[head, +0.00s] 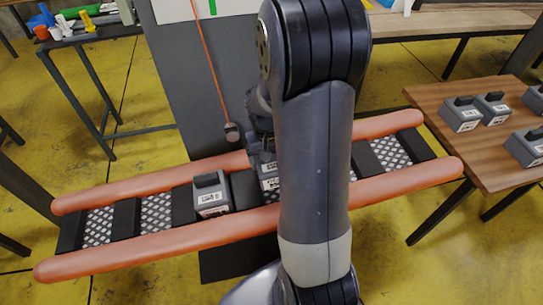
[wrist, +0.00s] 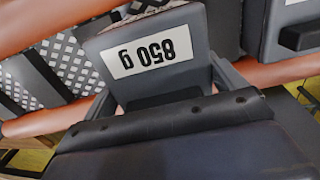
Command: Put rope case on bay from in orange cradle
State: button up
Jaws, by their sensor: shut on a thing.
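My gripper (head: 262,150) reaches down between the two tubes of the orange cradle (head: 160,247), partly hidden behind my arm. It is shut on a grey case (head: 270,172), whose white label reads "850 g" in the wrist view (wrist: 150,52). I cannot tell whether this case rests on the cradle's floor or hangs just above it. A second grey case (head: 210,196) with a black handle stands in the cradle to the left; a case also shows at the top right of the wrist view (wrist: 290,25).
The cradle has patterned metal plates (head: 390,152) between black bars; plates at both ends are bare. Several similar cases (head: 462,115) stand on a wooden table (head: 430,95) at right. An orange cord (head: 210,65) hangs behind. A bench (head: 105,33) with coloured items stands back left.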

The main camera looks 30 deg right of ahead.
aim_at(272, 156)
jog(key=shift+d+f+b, duration=0.2)
jog(key=shift+f+b, duration=1.15)
jog(key=shift+f, duration=0.5)
jog(key=shift+d+f+b, duration=0.15)
jog(key=shift+f+b, duration=1.15)
jog(key=shift+f, duration=0.5)
jog(key=o, duration=1.4)
jog(key=shift+s, duration=0.1)
jog(key=shift+c, duration=0.2)
jog(key=r, duration=0.3)
jog(key=r+p, duration=0.1)
jog(key=r, duration=0.3)
jog(key=a+r, duration=0.1)
jog(key=r, duration=0.2)
jog(key=shift+r+p, duration=0.35)
jog(key=shift+r, duration=0.05)
jog(key=f, duration=0.3)
jog(key=f+b, duration=0.1)
jog(key=f, duration=0.3)
jog(key=d+f, duration=0.1)
jog(key=f, duration=0.2)
jog(key=shift+f+b, duration=0.2)
jog(key=shift+b, duration=0.2)
jog(key=shift+r+p, duration=0.15)
jog(key=shift+p, duration=0.25)
jog(key=shift+a+r+p, duration=0.15)
jog(key=shift+r+p, duration=0.7)
jog(key=shift+r, duration=0.35)
